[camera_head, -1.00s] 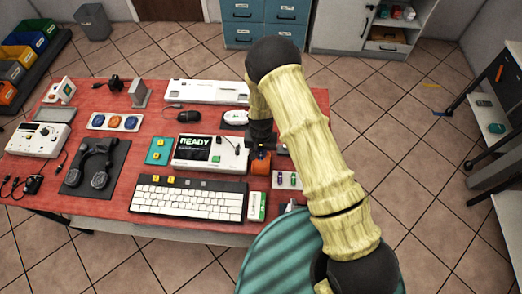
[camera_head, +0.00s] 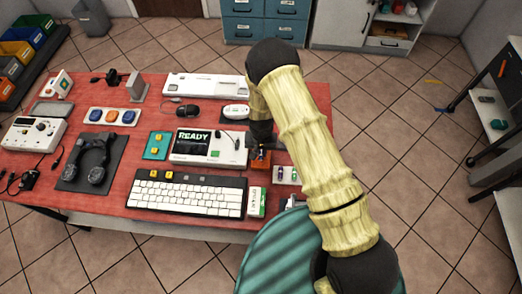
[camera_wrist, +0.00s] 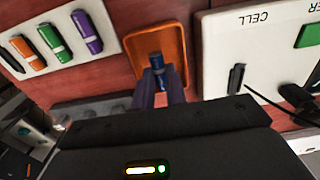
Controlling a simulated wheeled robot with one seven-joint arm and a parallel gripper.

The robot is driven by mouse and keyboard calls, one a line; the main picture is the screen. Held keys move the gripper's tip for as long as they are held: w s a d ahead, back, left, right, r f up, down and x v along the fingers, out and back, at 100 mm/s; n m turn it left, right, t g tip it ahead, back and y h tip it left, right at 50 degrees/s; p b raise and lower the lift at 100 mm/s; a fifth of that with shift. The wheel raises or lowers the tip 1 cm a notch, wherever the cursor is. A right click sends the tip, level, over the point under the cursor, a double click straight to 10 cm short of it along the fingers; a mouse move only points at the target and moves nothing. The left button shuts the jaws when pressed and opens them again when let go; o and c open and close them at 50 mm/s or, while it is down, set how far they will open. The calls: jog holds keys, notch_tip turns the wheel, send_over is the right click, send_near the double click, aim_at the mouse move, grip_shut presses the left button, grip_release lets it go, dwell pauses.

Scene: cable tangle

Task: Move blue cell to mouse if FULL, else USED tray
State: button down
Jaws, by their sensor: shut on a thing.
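The blue cell (camera_wrist: 157,62) stands between the fingers of my gripper (camera_wrist: 158,80) in the wrist view, over an orange tray (camera_wrist: 177,33). My gripper is shut on it. Whether the cell's lower end touches the tray is not clear. In the head view the orange tray (camera_head: 260,165) lies right of the white tester (camera_head: 210,158), whose dark screen (camera_head: 205,140) reads READY. The tester's CELL slot (camera_wrist: 236,78) looks empty in the wrist view. A white mouse (camera_head: 235,111) and a black mouse (camera_head: 187,111) lie behind the tester. I read no USED label.
A white holder (camera_wrist: 20,73) with orange, green and purple cells lies beside the orange tray. A keyboard (camera_head: 188,194) and a green-and-white box (camera_head: 256,202) are in front. A black cable (camera_wrist: 265,100) runs across the tester. Headphones (camera_head: 92,155) lie at the left on the red table.

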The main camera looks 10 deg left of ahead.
jog(key=c, duration=1.3)
grip_release()
jog(key=shift+c, duration=0.2)
jog(key=shift+r, duration=0.15)
notch_tip(320, 180, up, 17)
jog(key=b, duration=0.4)
jog(key=shift+r, duration=0.1)
